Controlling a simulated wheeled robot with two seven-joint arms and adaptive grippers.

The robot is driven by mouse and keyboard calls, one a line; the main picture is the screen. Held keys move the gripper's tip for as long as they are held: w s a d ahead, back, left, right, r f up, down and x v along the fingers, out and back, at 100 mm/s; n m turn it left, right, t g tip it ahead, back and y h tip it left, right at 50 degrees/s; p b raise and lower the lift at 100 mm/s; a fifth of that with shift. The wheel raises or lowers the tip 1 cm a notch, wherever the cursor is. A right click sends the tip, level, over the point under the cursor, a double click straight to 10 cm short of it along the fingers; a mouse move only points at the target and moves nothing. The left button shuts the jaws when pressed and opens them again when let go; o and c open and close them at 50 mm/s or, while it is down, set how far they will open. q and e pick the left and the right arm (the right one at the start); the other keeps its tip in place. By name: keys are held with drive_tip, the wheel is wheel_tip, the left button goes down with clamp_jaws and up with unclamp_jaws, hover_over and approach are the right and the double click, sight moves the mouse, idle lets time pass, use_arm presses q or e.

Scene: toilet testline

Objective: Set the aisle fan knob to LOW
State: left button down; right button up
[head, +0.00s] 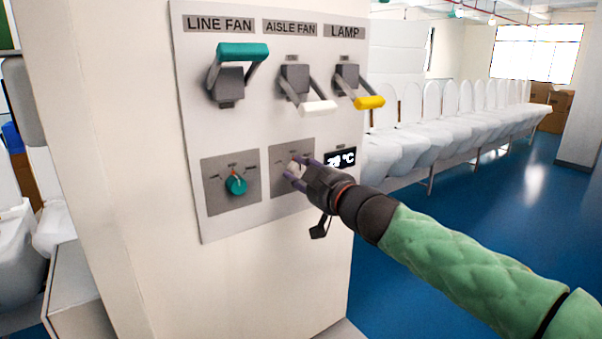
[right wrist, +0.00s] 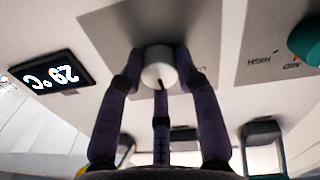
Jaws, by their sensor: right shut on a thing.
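The aisle fan knob (head: 294,166) is a small white round knob on a grey plate under the AISLE FAN label. It also shows in the right wrist view (right wrist: 159,68), with a dark pointer line toward the bottom of that picture. My right gripper (head: 297,174) is shut on this knob. In the right wrist view its purple fingers (right wrist: 159,60) close around the knob from the sides. The knob's setting words are hidden or too small to read. My left gripper is not in view.
The white panel (head: 222,139) also carries the teal line fan knob (head: 236,185), a raised teal lever (head: 242,50), lowered white (head: 318,107) and yellow (head: 369,102) levers, and a temperature display (head: 340,158). Toilets (head: 440,125) line the right; blue floor is clear.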

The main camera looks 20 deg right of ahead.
drive_tip(key=shift+f, duration=0.25)
drive_tip(key=n, duration=0.6)
drive_tip(key=shift+w, duration=0.1)
drive_tip(key=n, duration=0.5)
drive_tip(key=shift+n+b, duration=0.3)
drive_tip(key=shift+b, duration=0.1)
drive_tip(key=o, duration=1.1)
drive_tip(key=shift+o, duration=0.2)
drive_tip(key=shift+d, duration=0.1)
drive_tip(key=shift+r, duration=0.15)
